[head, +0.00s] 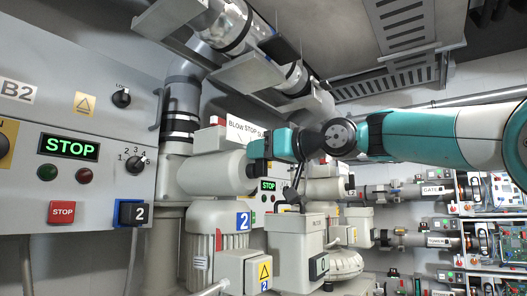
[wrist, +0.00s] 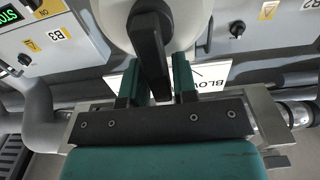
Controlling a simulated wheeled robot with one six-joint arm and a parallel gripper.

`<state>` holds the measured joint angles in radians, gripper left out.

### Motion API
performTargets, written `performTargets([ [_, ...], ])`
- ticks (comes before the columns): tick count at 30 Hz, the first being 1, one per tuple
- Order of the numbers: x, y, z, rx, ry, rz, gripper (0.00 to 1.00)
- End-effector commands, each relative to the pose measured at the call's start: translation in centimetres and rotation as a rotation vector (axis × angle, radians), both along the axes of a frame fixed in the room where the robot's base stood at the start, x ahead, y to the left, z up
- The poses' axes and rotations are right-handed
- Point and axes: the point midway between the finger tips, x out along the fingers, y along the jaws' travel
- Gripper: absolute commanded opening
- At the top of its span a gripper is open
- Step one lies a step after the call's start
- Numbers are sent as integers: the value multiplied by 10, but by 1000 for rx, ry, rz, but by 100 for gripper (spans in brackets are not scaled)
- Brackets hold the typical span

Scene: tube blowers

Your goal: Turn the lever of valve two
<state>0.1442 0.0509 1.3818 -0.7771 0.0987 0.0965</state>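A black lever (wrist: 152,45) stands out from a round white valve body (wrist: 105,22) in the wrist view. My gripper (wrist: 160,82) reaches the lever with one teal finger on each side. Only narrow gaps, if any, show between fingers and lever, so contact is unclear. In the head view my gripper (head: 257,150) is at the right end of a pale cylinder (head: 215,172), where the lever is mostly hidden. I see no number on this valve body itself.
A blue "2" label (head: 243,221) marks the motor below the cylinder. A panel labelled B2 (head: 17,88) with a STOP display (head: 69,147) stands at left. Grey boxes (head: 300,235) and pipes crowd the space below my arm.

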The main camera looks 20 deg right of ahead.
Motion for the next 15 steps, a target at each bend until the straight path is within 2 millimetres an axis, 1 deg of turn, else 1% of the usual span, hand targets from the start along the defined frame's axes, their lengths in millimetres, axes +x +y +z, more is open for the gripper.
performTargets([
  [1, 0, 0, 0, 0, 0, 0, 15],
  [3, 0, 0, 0, 0, 0, 0, 0],
  [5, 0, 0, 0, 0, 0, -1, 0],
  [6, 1, -9, 0, 0, 0, -5, 0],
  [9, 0, -4, 0, -3, -2, -4, 0],
  [15, -1, 0, -2, -40, -32, -4, 0],
])
